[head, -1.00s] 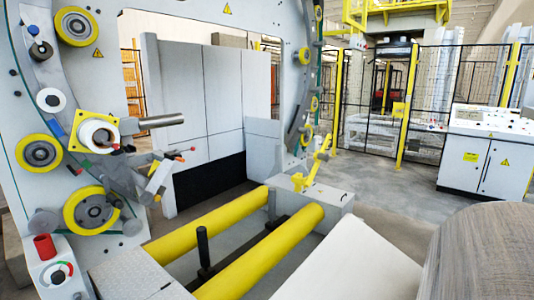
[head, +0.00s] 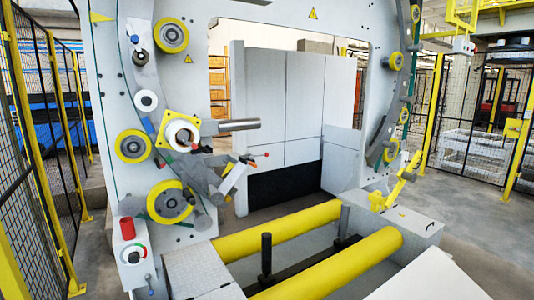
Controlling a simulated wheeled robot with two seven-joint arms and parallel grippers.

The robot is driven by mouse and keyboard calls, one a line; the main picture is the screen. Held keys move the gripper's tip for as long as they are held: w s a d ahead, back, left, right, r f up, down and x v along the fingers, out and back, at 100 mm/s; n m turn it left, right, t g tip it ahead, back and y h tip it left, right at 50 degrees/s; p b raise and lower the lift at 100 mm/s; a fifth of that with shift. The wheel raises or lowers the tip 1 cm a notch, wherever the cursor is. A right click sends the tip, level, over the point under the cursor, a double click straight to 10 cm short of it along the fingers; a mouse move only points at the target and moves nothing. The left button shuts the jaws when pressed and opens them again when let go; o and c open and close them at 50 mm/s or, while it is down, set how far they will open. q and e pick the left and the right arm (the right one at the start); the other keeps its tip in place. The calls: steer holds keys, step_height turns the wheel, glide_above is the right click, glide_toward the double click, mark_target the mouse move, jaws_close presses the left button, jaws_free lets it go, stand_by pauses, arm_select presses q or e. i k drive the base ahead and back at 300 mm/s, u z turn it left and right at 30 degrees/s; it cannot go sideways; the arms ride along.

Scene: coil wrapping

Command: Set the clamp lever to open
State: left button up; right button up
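Neither of my grippers is in view. The wrapping machine (head: 105,90) stands in front of me, a pale grey frame with a ring of rollers. A white spool core in a yellow square plate (head: 165,117) sits on its left side. Just below are small arms with a red-tipped lever (head: 258,156). Lower left is a small panel (head: 133,256) with a round dial and a red cylinder (head: 127,228) above it. A small dark lever (head: 149,280) stands beside the panel. I cannot tell which lever is the clamp lever, or its setting.
Two yellow rollers (head: 280,230) lie across the front, with a black post (head: 266,255) between them. A yellow bracket (head: 400,185) stands at the right. Wire fencing with yellow posts (head: 65,160) runs along the left. Open floor (head: 480,225) lies at the right.

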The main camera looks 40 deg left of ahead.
mark_target(246, 157)
steer(key=u, duration=0.3)
steer(key=i, duration=1.05)
steer(key=u, duration=1.4)
steer(key=i, duration=0.8)
steer(key=u, duration=1)
